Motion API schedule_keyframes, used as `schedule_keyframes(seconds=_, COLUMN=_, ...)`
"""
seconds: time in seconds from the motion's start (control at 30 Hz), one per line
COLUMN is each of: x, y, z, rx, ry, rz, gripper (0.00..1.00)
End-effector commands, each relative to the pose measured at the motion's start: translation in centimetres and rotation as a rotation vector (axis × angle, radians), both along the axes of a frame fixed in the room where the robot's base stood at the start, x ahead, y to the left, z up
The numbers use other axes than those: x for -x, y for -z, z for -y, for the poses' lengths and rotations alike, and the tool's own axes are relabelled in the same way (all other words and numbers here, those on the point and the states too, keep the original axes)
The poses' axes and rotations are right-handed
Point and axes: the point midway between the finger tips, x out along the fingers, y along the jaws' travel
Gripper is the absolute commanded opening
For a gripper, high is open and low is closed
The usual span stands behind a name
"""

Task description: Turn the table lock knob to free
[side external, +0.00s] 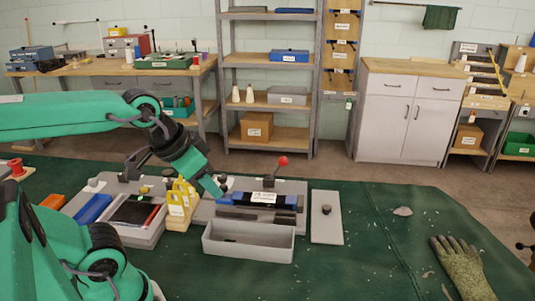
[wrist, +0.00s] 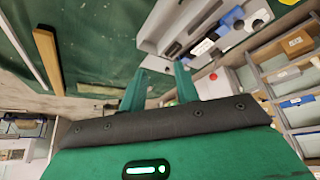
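A grey device with a blue and black bar (side external: 262,199) and a white label stands on the green mat. A lever with a red ball (side external: 282,161) rises behind it, and a red ball also shows in the wrist view (wrist: 212,77). A dark knob (side external: 327,210) sits on a flat grey plate (side external: 327,232) to the right. I cannot tell which part is the table lock knob. My gripper (side external: 215,188) is just left of the device, pointing down. In the wrist view its two green fingers (wrist: 159,70) stand apart with nothing between them.
A glove (side external: 462,268) lies at right. The mat between plate and glove is mostly clear.

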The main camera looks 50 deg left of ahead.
Motion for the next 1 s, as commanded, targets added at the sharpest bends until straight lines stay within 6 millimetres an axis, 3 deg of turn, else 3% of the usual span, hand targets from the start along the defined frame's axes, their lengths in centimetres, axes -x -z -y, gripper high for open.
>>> schedule_keyframes(seconds=0.03, x=-0.2, y=-0.1, z=-0.1, rx=-0.002, ry=-0.001, rz=-0.003, gripper=0.41)
schedule_keyframes(seconds=0.1, x=-0.6, y=-0.2, z=-0.3, rx=-0.006, ry=-0.001, rz=-0.011, gripper=0.53)
schedule_keyframes(seconds=0.47, x=-5.0, y=-1.2, z=-3.3, rx=-0.058, ry=0.014, rz=-0.096, gripper=0.53)
schedule_keyframes(seconds=0.77, x=-9.8, y=-0.9, z=-7.6, rx=-0.093, ry=0.042, rz=-0.189, gripper=0.53)
schedule_keyframes(seconds=1.0, x=-13.3, y=0.5, z=-11.9, rx=-0.106, ry=0.068, rz=-0.26, gripper=0.53)
